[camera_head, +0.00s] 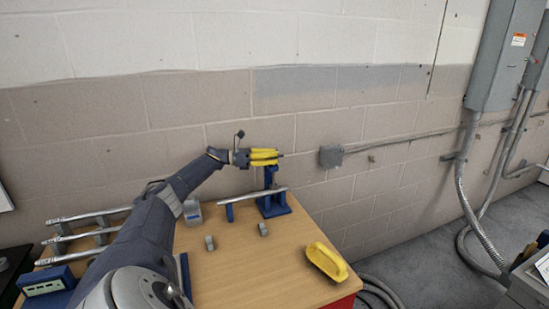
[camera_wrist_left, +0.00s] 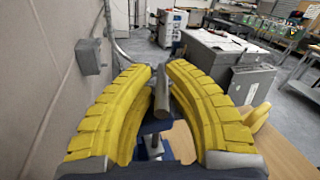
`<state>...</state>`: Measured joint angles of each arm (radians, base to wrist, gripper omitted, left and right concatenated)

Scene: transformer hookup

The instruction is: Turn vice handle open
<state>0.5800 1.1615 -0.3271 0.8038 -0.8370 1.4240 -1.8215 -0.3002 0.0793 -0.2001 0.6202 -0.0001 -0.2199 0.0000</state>
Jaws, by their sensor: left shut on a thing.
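The blue vice (camera_head: 273,204) stands at the back right of the wooden table, against the wall side. A grey metal tube (camera_head: 250,195) lies level across it, with its left end on a small blue support. My left gripper (camera_head: 276,156) is above the vice, its yellow fingers pointing right. In the left wrist view, the left gripper (camera_wrist_left: 160,75) has its fingers on both sides of the grey vice handle (camera_wrist_left: 162,98) and is shut on it. The blue vice body (camera_wrist_left: 154,127) shows partly below the handle. My right gripper is not in view.
Two small grey fittings (camera_head: 209,242) (camera_head: 263,229) and a yellow tool (camera_head: 326,261) rest on the table (camera_head: 235,268). Several metal tubes lie on a rack (camera_head: 85,237) at the left. A grey wall box (camera_head: 331,156) is just right of the gripper.

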